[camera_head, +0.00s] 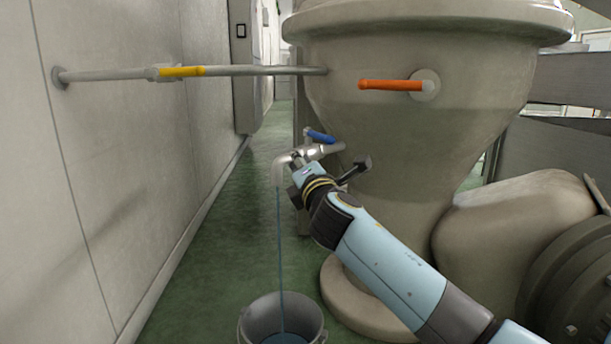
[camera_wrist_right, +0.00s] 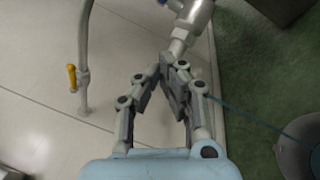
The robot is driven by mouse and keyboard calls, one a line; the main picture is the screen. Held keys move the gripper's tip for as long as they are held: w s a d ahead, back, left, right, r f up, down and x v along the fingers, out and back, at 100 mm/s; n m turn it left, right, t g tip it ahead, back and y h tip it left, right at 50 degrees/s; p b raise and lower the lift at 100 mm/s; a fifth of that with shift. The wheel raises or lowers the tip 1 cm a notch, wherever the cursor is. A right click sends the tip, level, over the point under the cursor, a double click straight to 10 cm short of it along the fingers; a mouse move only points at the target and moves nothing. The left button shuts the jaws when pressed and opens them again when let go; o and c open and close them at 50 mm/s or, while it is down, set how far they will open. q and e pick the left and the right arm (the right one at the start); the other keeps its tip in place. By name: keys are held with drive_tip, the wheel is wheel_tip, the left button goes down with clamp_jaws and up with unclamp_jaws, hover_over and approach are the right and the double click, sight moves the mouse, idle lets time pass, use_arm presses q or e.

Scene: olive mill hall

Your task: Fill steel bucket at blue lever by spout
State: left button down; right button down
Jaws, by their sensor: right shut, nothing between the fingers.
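The steel spout (camera_head: 285,167) comes out of the large grey-beige vessel, with the blue lever (camera_head: 321,136) on top of its valve. A thin bluish stream runs from the spout down into the steel bucket (camera_head: 245,329) on the floor, where some liquid shows; the bucket is cut off by the frame's lower edge. My right gripper (camera_head: 293,172) is beside the spout, just below the valve; contact cannot be told. In the right wrist view its fingers (camera_wrist_right: 174,62) are shut and empty, near the spout (camera_wrist_right: 187,30). The bucket (camera_wrist_right: 285,155) also shows there. My left gripper is not in view.
An orange-handled lever (camera_head: 390,85) sits higher on the vessel (camera_head: 420,130). A pipe with a yellow handle (camera_head: 182,71) runs from the left wall to the vessel. A rounded housing (camera_head: 515,225) stands at right.

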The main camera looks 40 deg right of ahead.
sight(319, 136)
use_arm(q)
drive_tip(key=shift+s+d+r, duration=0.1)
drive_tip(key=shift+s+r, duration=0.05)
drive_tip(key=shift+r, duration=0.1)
use_arm(e)
drive_tip(key=d, duration=0.1)
drive_tip(key=w+d+r, duration=0.1)
drive_tip(key=d, duration=0.1)
drive_tip(key=d+r, duration=0.1)
drive_tip(key=shift+w+d+r, duration=0.1)
drive_tip(key=shift+w+d, duration=0.05)
drive_tip(key=shift+w, duration=0.2)
